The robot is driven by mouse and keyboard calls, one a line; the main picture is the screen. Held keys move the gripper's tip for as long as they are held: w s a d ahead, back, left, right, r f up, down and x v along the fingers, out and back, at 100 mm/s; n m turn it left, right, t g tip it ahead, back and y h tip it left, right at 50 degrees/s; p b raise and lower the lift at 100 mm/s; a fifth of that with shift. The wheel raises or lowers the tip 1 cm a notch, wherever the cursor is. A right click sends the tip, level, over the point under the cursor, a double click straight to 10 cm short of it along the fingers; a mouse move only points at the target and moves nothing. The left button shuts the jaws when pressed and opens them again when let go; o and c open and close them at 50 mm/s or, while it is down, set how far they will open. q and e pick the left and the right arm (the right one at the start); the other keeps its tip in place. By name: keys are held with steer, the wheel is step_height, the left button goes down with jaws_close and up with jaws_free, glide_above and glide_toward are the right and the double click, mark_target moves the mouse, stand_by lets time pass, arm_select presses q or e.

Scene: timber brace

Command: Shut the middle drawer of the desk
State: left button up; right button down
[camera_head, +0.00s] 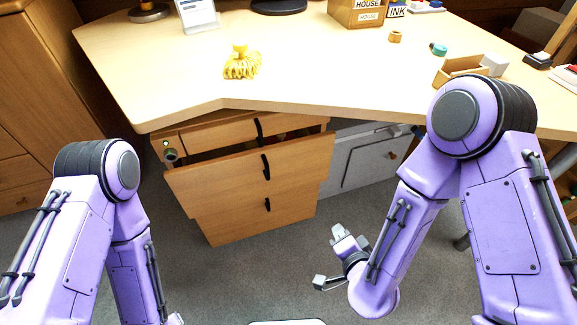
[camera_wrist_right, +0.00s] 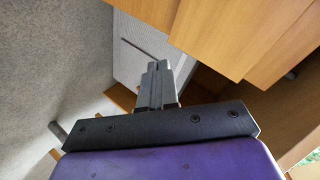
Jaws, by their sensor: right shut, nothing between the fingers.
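The desk's middle drawer (camera_head: 235,170) is pulled out, its wooden front standing forward of the drawers above and below.
The top drawer (camera_head: 220,133) and bottom drawer (camera_head: 250,218) are the middle one's neighbours. A grey cabinet (camera_head: 365,160) stands under the desk on the right. The desktop (camera_head: 320,75) holds a yellow tasselled thing (camera_head: 241,64) and boxes. Grey floor before the drawers is clear.

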steer(key=w+a+r+m+t+y+b, duration=0.2)
steer(key=w+a+r+t, duration=0.15)
steer(key=a, duration=0.25)
steer(key=m+t+y+b, duration=0.2)
glide_toward(282, 150)
steer(key=b+x, duration=0.2)
steer(key=x, duration=0.5)
steer(key=shift+a, duration=0.1)
arm_select(q)
step_height(282, 150, down, 9)
steer(key=shift+s, duration=0.15)
steer(key=shift+d+r, duration=0.1)
